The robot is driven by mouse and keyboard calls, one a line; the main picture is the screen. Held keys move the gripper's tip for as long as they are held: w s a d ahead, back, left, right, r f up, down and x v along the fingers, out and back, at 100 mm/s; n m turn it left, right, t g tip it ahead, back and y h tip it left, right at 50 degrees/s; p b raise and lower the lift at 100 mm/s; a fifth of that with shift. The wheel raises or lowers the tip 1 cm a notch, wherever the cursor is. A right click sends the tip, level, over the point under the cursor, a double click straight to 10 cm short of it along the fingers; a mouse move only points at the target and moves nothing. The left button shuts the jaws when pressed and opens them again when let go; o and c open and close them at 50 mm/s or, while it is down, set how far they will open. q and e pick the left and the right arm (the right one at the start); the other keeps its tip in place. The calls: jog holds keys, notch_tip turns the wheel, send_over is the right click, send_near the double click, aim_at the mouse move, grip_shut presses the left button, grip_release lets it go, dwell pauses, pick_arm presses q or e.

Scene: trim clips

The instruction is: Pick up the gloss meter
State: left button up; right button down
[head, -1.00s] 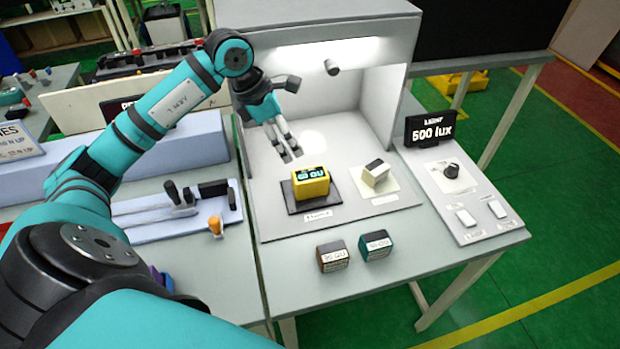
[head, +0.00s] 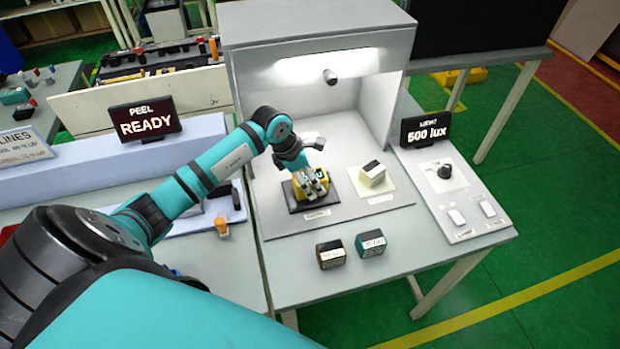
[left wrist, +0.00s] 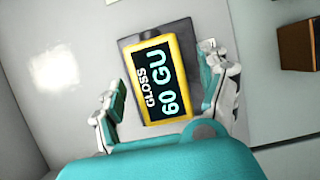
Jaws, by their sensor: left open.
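The gloss meter (head: 323,183) is a yellow block on a dark pad (head: 296,204) inside the light booth. In the left wrist view the gloss meter (left wrist: 159,79) shows a black display reading "GLOSS 60 GU". My left gripper (head: 313,190) is right over it in the head view and covers most of it. In the left wrist view my left gripper (left wrist: 166,95) is open, with one finger on each side of the meter. A gap shows on the left side; the right finger is close to the meter's edge, and I cannot tell whether it touches. My right gripper is not in view.
A white block with a dark top (head: 372,174) sits on a pale pad to the right. A brown block (head: 331,254) and a teal block (head: 370,243) stand at the front. The booth (head: 384,100) has walls and a roof. A control panel (head: 455,200) lies at right.

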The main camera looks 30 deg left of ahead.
pick_arm(q)
jog(key=shift+f, duration=0.2)
jog(key=shift+w+r, duration=0.1)
jog(key=c, duration=1.4)
jog(key=shift+c, duration=0.2)
